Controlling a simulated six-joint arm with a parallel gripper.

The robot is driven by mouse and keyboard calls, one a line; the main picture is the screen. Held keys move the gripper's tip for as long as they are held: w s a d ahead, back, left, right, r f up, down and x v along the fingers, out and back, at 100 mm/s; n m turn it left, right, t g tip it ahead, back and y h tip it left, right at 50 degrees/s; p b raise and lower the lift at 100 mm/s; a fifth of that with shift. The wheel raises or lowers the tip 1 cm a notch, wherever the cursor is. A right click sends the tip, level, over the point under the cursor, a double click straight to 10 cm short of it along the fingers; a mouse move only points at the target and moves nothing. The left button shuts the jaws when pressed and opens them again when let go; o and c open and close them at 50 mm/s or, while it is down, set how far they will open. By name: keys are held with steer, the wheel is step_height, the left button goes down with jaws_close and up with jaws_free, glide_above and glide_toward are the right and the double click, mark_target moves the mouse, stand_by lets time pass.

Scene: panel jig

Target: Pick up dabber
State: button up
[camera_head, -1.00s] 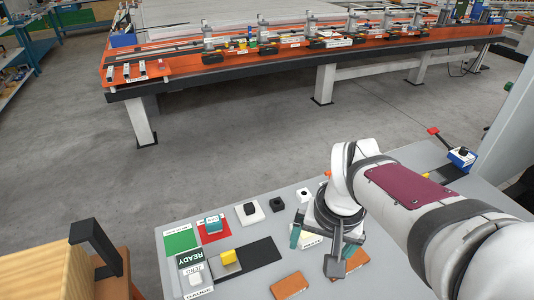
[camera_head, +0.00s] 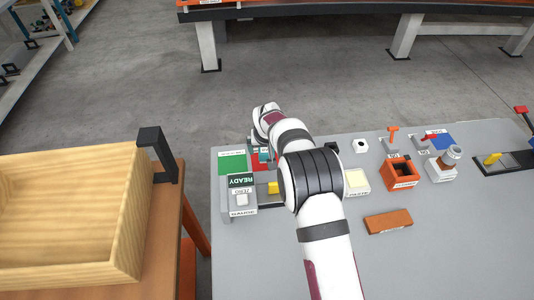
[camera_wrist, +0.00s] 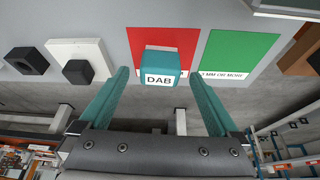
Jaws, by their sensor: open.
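The dabber is a teal block with a white DAB label (camera_wrist: 160,67). In the wrist view it stands on a red pad (camera_wrist: 178,40). My gripper (camera_wrist: 159,75) is open, with one teal finger on each side of the dabber. Gaps show between the fingers and the block, and nothing is held. In the head view a bit of the teal dabber (camera_head: 264,153) shows beside my arm, which hides most of the gripper.
A green pad (camera_wrist: 238,52) lies beside the red one. In the head view a READY box (camera_head: 241,190), an orange bin (camera_head: 400,173) and a brown block (camera_head: 388,221) are on the grey table (camera_head: 440,240).

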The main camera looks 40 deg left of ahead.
steer(key=shift+x, duration=1.1)
steer(key=c, duration=1.5)
steer(key=shift+o, duration=0.2)
step_height(320, 180, up, 5)
steer(key=shift+f, duration=0.25)
steer(key=w+d+r, duration=0.3)
steer(key=d+r, duration=0.3)
steer(key=d, duration=0.5)
steer(key=shift+r, duration=0.25)
steer(key=shift+w, duration=0.15)
steer(key=o, duration=0.7)
steer(key=c, duration=0.5)
